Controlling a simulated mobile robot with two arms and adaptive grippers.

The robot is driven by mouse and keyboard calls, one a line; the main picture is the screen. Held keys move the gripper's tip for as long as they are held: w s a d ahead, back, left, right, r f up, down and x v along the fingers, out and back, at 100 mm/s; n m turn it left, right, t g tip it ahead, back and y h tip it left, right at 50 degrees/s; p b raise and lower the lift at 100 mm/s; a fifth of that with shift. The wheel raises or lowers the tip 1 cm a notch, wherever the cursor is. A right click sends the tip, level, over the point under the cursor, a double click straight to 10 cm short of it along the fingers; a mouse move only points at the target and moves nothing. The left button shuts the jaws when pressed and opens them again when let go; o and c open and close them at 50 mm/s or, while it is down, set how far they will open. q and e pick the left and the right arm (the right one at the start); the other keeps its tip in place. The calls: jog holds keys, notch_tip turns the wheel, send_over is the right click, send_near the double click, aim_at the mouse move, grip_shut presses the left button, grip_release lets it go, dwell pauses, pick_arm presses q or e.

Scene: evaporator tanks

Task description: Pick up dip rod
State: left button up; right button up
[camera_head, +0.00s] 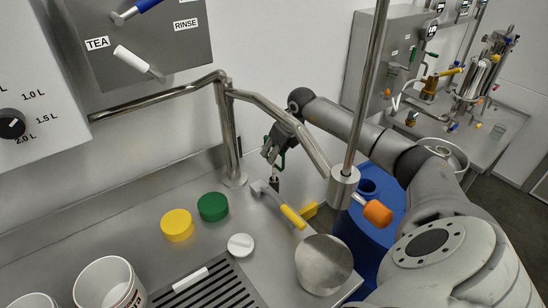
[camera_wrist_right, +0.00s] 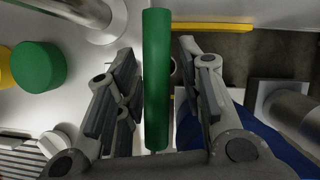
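A green upright handle (camera_wrist_right: 157,80), which I take to be the dip rod's, stands between the fingers of my right gripper (camera_wrist_right: 165,95) in the right wrist view. The two fingers are spread on either side of it, with narrow gaps visible. In the head view my right gripper (camera_head: 274,152) is above the back of the steel counter, near the bent pipe. Only bits of green show there, and the rod's lower part is mostly hidden. My left gripper is not in view.
A yellow-handled tool (camera_head: 293,217) lies just below the gripper on the counter. A vertical steel pole (camera_head: 366,90) with an orange knob (camera_head: 378,213) stands to its right. Green (camera_head: 212,206) and yellow (camera_head: 177,225) lids and white cups (camera_head: 108,284) are left. A blue drum (camera_head: 368,240) stands right.

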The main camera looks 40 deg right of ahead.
jog(key=shift+w+f, duration=0.2)
jog(key=shift+f, duration=0.2)
jog(key=shift+c, duration=0.3)
grip_shut()
jog(key=shift+r, duration=0.2)
notch_tip(320, 180, up, 18)
jog(key=shift+f, duration=0.15)
dwell(0.4)
